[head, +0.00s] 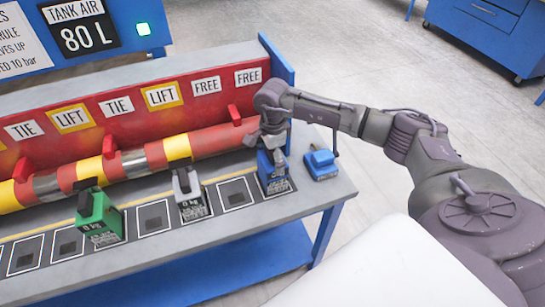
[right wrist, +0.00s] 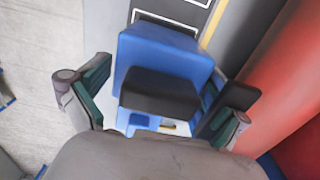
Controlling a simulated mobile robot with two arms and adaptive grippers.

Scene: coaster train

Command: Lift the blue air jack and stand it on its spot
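The blue air jack (head: 268,184) stands upright at the right end of the bench's row of marked spots. In the right wrist view the jack (right wrist: 165,52) has a blue body and a black pad (right wrist: 160,93). My right gripper (head: 273,150) is down over the jack. Its two fingers (right wrist: 155,112) are spread on either side, with a visible gap at the left finger; contact at the right finger is unclear. A white-outlined dark spot (head: 236,193) lies just left of the jack. My left gripper is out of view.
A white jack (head: 186,182) and a green jack (head: 97,213) stand farther left. A red and yellow pipe (head: 200,143) runs along the red labelled backboard (head: 215,105). Another blue object (head: 321,163) sits right of the jack, near the bench's end.

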